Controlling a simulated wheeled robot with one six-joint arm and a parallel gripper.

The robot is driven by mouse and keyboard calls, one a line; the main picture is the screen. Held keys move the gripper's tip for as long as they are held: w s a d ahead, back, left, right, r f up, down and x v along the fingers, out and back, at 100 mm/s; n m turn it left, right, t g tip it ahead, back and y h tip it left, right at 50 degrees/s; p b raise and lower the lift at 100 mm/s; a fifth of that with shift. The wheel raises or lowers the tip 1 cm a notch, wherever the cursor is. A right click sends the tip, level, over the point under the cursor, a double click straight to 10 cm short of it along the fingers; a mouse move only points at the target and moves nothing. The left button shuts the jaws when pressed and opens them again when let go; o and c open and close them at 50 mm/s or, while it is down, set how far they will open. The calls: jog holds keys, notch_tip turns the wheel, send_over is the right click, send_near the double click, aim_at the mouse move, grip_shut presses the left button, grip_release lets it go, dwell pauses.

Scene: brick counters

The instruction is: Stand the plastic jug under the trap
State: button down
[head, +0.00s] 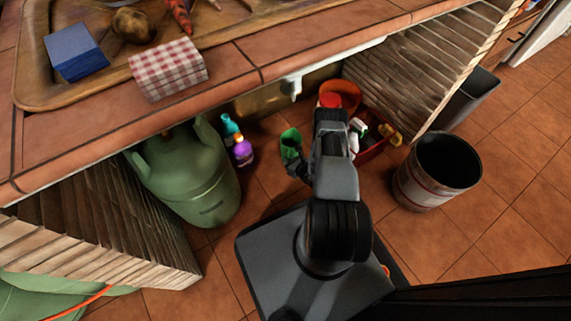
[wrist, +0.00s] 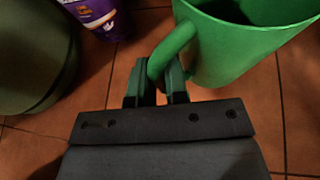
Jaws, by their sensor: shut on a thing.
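The green plastic jug (head: 290,146) is in the cupboard opening below the counter, left of my arm in the head view. In the wrist view the jug (wrist: 228,48) stands open end up, its handle between my fingers. My gripper (wrist: 157,85) is shut on the jug's handle. In the head view my gripper (head: 300,172) is partly hidden by my arm. The white trap (head: 291,86) hangs under the counter edge, behind the jug. I cannot tell whether the jug touches the floor.
A green gas cylinder (head: 190,175), a teal bottle (head: 229,127) and a purple bottle (head: 243,152) stand to the left. A red crate (head: 372,148) with bottles and a orange-red bucket (head: 341,95) are to the right. A metal bin (head: 437,172) stands farther right.

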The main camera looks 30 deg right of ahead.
jog(key=shift+w+d+f+b, duration=0.15)
jog(key=shift+w+f+b, duration=0.1)
jog(key=shift+f+b, duration=0.25)
jog(key=f+b, duration=0.2)
jog(key=f, duration=0.1)
jog(key=shift+w+f, duration=0.1)
jog(key=shift+w, duration=0.1)
jog(key=c, duration=1.1)
grip_release()
